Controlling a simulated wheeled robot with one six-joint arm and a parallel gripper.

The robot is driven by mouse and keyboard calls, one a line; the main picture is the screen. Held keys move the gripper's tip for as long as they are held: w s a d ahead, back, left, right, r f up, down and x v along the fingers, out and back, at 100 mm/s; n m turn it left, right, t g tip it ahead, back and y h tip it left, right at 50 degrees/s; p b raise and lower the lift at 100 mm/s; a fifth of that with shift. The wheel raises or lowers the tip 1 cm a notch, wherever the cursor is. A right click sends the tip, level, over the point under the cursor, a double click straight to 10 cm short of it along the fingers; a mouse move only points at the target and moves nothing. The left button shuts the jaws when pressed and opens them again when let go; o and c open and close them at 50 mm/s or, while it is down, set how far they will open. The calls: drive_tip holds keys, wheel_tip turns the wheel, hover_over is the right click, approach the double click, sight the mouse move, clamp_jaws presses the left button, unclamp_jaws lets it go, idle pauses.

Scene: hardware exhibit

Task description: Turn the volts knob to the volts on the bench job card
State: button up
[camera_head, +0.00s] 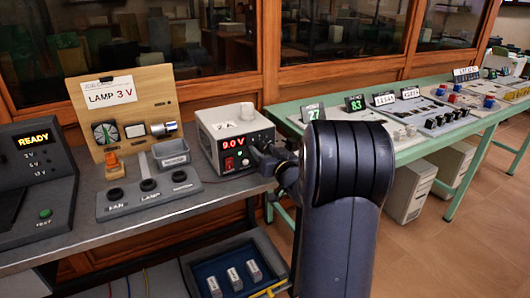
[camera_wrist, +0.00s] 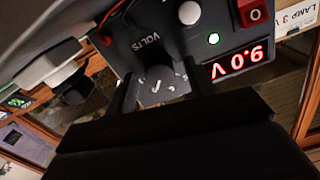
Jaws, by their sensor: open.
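The power supply (camera_head: 240,122) is a pale box with a dark front on the grey bench. Its red display (camera_head: 233,143) reads 9.0 V, and the same display shows upside down in the wrist view (camera_wrist: 238,62). The bench job card (camera_head: 108,94) on a wooden board reads LAMP 3 V. The volts knob (camera_wrist: 158,86) is grey, below the VOLTS label in the wrist view. My gripper (camera_wrist: 159,92) is open at the knob, one finger on each side. Whether the fingers touch it I cannot tell. In the head view my gripper (camera_head: 262,158) hides the knob.
A dark switch panel (camera_head: 150,197) labelled FAN and LAMP lies left of the supply. A READY console (camera_head: 35,175) stands at far left. A blue-lined tray (camera_head: 205,270) with small blocks is below. A green table (camera_head: 420,150) with more exhibits runs to the right.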

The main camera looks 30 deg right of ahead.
drive_tip(key=shift+w, duration=0.1)
drive_tip(key=shift+c, duration=0.4)
drive_tip(key=c, duration=0.9)
